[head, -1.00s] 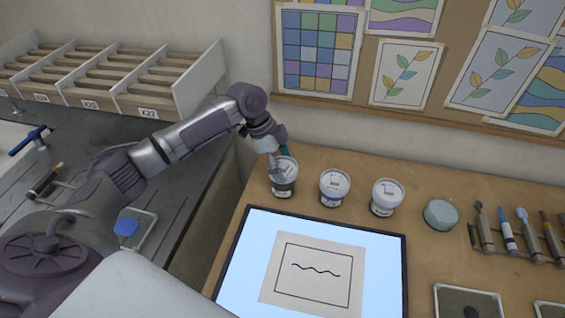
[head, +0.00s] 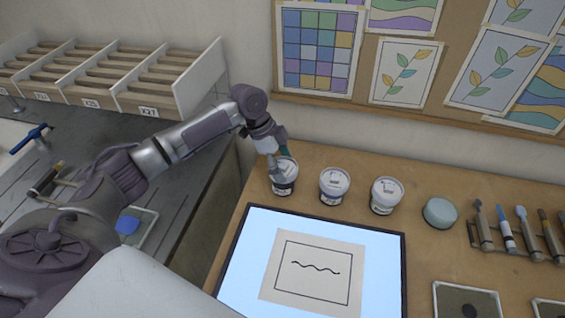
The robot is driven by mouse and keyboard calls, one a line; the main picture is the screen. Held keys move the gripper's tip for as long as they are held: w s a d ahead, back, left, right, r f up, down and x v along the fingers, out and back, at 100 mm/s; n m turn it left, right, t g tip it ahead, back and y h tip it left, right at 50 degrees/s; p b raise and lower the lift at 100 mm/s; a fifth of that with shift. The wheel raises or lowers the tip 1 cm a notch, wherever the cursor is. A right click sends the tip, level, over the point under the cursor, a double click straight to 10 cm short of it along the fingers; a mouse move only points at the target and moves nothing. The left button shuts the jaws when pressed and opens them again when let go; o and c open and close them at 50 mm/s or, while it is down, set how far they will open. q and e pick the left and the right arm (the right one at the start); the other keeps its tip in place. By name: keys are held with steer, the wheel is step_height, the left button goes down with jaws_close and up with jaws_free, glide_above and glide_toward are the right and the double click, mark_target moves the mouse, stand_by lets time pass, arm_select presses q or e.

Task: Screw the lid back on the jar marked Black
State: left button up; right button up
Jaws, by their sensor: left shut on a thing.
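Three small jars with white lids stand in a row on the wooden table, behind the light panel. My left gripper (head: 277,162) is at the leftmost jar (head: 284,182), shut on its white lid (head: 287,165). This jar is upright with a dark lower band; its label is too small to read. The middle jar (head: 333,186) and the right jar (head: 385,196) stand upright with white lids on top, their labels also unreadable. The gripper partly hides the leftmost jar's lid. My right gripper is not in view.
A lit panel (head: 227,270) with a wavy-line drawing (head: 316,270) lies in front of the jars. A round pale green object (head: 440,212) and a rack of tools (head: 513,246) are to the right. A wooden sorting rack (head: 150,98) stands at the back left.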

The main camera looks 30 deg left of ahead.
arm_select(q)
steer(key=shift+f, duration=0.5)
stand_by(1.5)
steer(key=m+g, duration=0.1)
steer(key=m, duration=0.2)
steer(key=shift+f+b, duration=0.15)
steer(key=shift+b, duration=0.25)
steer(key=shift+m+g+b, duration=0.3)
steer(key=shift+m+g, duration=0.3)
steer(key=shift+m, duration=0.5)
steer(key=shift+m+b, duration=0.5)
steer(key=shift+m, duration=0.3)
steer(key=m+g+b, duration=0.1)
steer(key=m, duration=0.1)
steer(key=shift+m+g, duration=0.3)
steer(key=shift+m+y, duration=0.3)
steer(key=shift+m, duration=0.2)
